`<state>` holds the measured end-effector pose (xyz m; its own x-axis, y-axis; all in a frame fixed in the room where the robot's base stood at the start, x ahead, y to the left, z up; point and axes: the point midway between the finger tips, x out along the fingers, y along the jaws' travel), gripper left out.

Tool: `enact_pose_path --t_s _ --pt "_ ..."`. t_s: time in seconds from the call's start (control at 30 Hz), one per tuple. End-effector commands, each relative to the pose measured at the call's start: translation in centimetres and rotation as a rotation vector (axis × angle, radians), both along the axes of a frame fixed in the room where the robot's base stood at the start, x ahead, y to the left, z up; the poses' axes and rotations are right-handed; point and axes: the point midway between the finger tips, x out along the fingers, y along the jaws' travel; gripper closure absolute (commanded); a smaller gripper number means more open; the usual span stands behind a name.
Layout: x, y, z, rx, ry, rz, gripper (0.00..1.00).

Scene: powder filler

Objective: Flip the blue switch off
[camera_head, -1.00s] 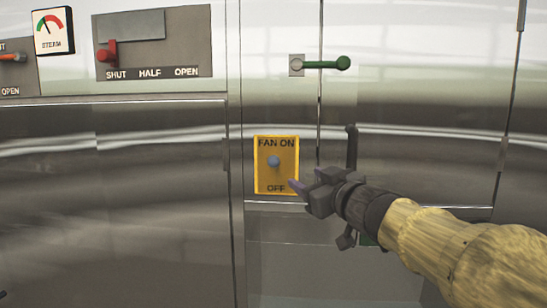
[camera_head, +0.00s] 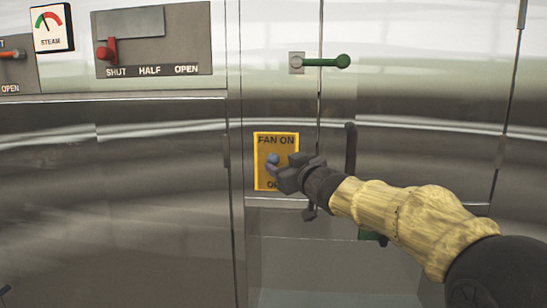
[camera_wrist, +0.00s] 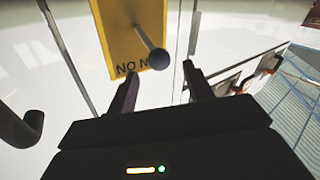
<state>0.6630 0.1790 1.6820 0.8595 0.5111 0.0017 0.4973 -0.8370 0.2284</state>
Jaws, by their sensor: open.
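The blue switch (camera_head: 273,158) is a ball-ended lever on a yellow plate (camera_head: 262,179) marked FAN ON above and OFF below. The OFF lettering is partly hidden by my gripper (camera_head: 284,166), which is open at the plate's lower right, close to the lever. In the wrist view the plate (camera_wrist: 128,30) appears upside down. There the lever's ball (camera_wrist: 152,59) lies on the side of the ON lettering, just ahead of the gap between my gripper's two spread fingers (camera_wrist: 160,86). I cannot tell whether a finger touches the lever.
A green-knobbed handle (camera_head: 328,62) is above the plate. A dark vertical handle (camera_head: 351,150) stands right of it, behind my arm; it shows at the left of the wrist view (camera_wrist: 30,128). A red lever (camera_head: 106,52) and a steam gauge (camera_head: 52,28) are at upper left.

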Motion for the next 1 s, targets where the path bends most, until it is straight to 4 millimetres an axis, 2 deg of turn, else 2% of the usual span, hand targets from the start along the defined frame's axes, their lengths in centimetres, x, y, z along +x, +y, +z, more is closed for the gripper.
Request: enact_pose_path --t_s 0.2,0.33,0.5,0.73,1.0 --pt "3.1 1.9 0.1 0.001 0.002 0.002 0.49" --pt "4.4 2.6 0.1 0.001 0.001 0.001 0.49" --pt "5.1 3.0 0.0 0.000 0.002 -0.001 0.49" --pt "5.1 3.0 -0.1 0.000 0.001 -0.001 0.49" --pt "5.1 3.0 0.0 0.000 0.001 -0.001 1.00"
